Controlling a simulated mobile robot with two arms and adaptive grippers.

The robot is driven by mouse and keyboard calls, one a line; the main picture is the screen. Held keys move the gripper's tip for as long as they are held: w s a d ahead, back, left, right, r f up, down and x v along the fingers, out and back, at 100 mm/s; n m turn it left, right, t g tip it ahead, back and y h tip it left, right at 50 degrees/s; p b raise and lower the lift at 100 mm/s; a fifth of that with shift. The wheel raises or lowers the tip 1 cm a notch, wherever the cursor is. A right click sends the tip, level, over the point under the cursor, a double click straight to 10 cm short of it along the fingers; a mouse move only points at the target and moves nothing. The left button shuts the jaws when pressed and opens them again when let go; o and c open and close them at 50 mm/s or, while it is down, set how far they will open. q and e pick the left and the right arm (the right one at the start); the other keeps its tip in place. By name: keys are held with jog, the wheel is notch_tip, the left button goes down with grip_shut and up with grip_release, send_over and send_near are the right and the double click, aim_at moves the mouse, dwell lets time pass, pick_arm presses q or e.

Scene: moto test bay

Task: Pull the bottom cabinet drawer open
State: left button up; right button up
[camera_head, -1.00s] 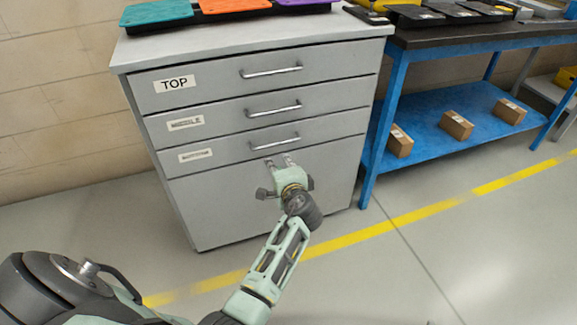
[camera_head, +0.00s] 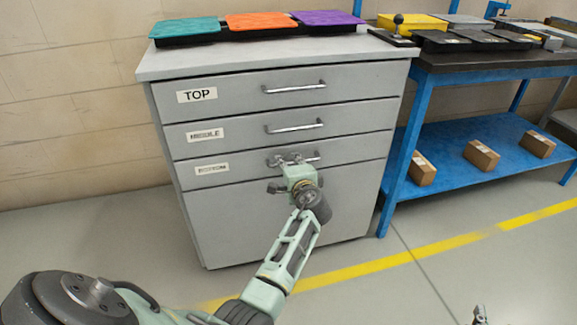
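The grey cabinet (camera_head: 265,215) has three handled drawers labelled TOP, MIDDLE and BOTTOM. The bottom drawer (camera_head: 240,168) is closed, its front level with the cabinet face. My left gripper (camera_head: 290,160) is at the bottom drawer's handle (camera_head: 314,158), its two fingers apart and overlapping the bar in the picture. The fingers hide part of the handle, and I cannot tell whether they touch it. A small piece at the lower right edge looks like the tip of my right gripper (camera_head: 480,315); the rest is out of frame.
Teal (camera_head: 184,28), orange (camera_head: 261,21) and purple (camera_head: 327,17) trays lie on the cabinet. A blue workbench (camera_head: 417,100) with boxes on its lower shelf stands close at the right. The floor in front is clear, with a yellow line (camera_head: 370,267).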

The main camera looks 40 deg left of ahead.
pick_arm(q)
jog(key=shift+c, duration=0.5)
grip_shut()
